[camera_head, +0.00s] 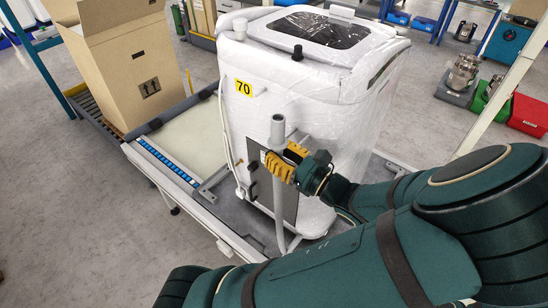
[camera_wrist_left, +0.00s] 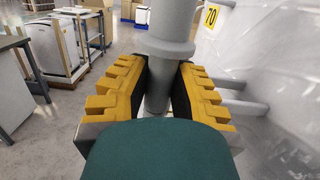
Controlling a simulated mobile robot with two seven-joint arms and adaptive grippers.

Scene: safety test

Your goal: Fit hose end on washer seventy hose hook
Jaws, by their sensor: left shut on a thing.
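The washer (camera_head: 315,90) is a white, plastic-wrapped machine with a yellow 70 label (camera_head: 243,87); the label also shows in the left wrist view (camera_wrist_left: 210,16). My left gripper (camera_head: 279,163) has yellow toothed fingers. It is shut on the grey hose end (camera_head: 278,128), which stands upright in front of the washer. In the left wrist view the hose end (camera_wrist_left: 168,30) passes between the fingers, with a wider collar just above them. Two grey prongs (camera_wrist_left: 240,108), seemingly the hose hook, stick out from the washer to the right of the hose, apart from it. My right gripper is not in view.
The washer stands on a conveyor with a pale bed (camera_head: 190,140) and a rail with blue strips (camera_head: 165,163). A tall cardboard box (camera_head: 125,65) stands at the left. Red (camera_head: 528,115) and green bins are at the far right.

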